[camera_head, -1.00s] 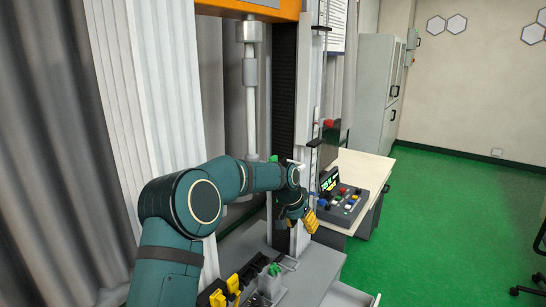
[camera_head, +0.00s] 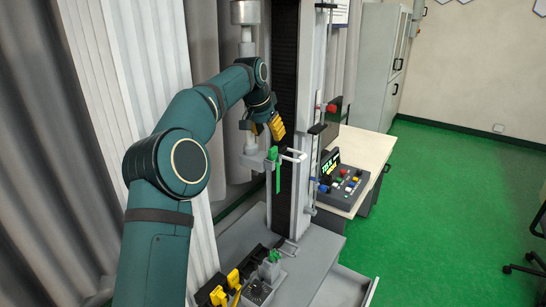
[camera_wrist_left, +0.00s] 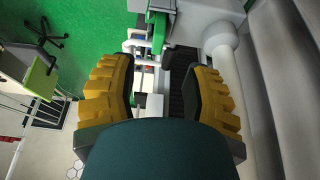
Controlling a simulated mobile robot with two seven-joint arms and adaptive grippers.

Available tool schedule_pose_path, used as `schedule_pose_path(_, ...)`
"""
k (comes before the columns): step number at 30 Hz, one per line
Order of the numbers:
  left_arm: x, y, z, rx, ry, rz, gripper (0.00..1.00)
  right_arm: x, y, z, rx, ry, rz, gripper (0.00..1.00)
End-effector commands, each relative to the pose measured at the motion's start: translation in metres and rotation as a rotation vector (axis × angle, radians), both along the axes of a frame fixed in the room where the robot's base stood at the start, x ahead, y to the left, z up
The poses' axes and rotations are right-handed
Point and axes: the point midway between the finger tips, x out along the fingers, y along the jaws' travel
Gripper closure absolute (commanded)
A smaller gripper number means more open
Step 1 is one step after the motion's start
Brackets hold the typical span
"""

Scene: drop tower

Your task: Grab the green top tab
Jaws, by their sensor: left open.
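The green top tab (camera_head: 273,154) sits on the tower's side bracket, with a green strip hanging below it. It also shows in the left wrist view at the top middle (camera_wrist_left: 158,30), beyond the fingertips. My left gripper (camera_head: 267,128) has yellow pads and is just above the tab in the head view, apart from it. In the left wrist view my left gripper (camera_wrist_left: 160,85) is open with nothing between its fingers. My right gripper is not in view.
The tower's dark column (camera_head: 284,110) stands right behind the gripper. A grey rod end (camera_head: 250,140) is close on its left. A control panel (camera_head: 341,185) lies on the table at right. Yellow and green parts (camera_head: 219,295) sit on the base below.

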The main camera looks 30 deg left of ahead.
Motion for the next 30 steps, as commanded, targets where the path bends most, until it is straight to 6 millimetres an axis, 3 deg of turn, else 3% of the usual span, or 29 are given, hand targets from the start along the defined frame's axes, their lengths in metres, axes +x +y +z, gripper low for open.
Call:
schedule_pose_path(8,0.007,-0.002,-0.021,0.0,-0.001,0.0,0.52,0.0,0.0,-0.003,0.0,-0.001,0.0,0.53)
schedule_pose_path(18,0.017,-0.007,-0.063,0.0,0.0,0.0,0.52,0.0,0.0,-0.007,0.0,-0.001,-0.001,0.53)
schedule_pose_path(28,0.019,-0.007,-0.068,0.0,-0.001,0.0,0.49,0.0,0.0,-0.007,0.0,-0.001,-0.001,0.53)
schedule_pose_path(30,0.019,-0.007,-0.068,0.0,-0.001,0.0,0.74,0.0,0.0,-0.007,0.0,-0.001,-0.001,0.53)
